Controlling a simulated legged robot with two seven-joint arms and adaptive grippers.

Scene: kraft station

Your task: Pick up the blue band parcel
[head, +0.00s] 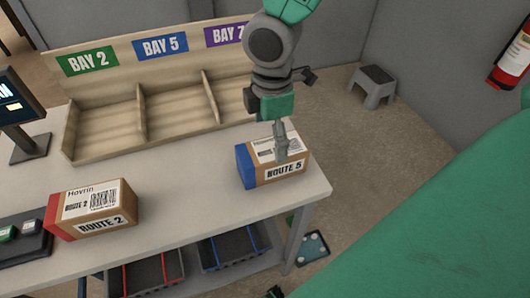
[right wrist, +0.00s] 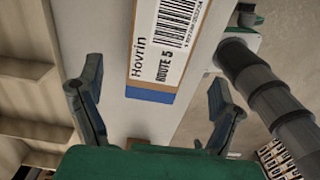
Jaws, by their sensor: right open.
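The blue band parcel (head: 258,177) is a brown box with a blue band on its left end, a white label on top and "ROUTE 5" on its front. It lies on the table near the right end. My right gripper (head: 281,150) points down over its top. In the right wrist view the parcel (right wrist: 163,55) shows its label and blue end between the spread fingers of the right gripper (right wrist: 155,90), with a gap on each side. The right gripper is open and empty. My left gripper is not in view.
A red band parcel (head: 92,210) marked "ROUTE 2" lies on the table (head: 190,205) at left. A wooden rack (head: 105,128) with BAY 2, BAY 5 and BAY 7 signs stands behind. A monitor (head: 10,105) is at far left. Bins (head: 235,247) sit below the table.

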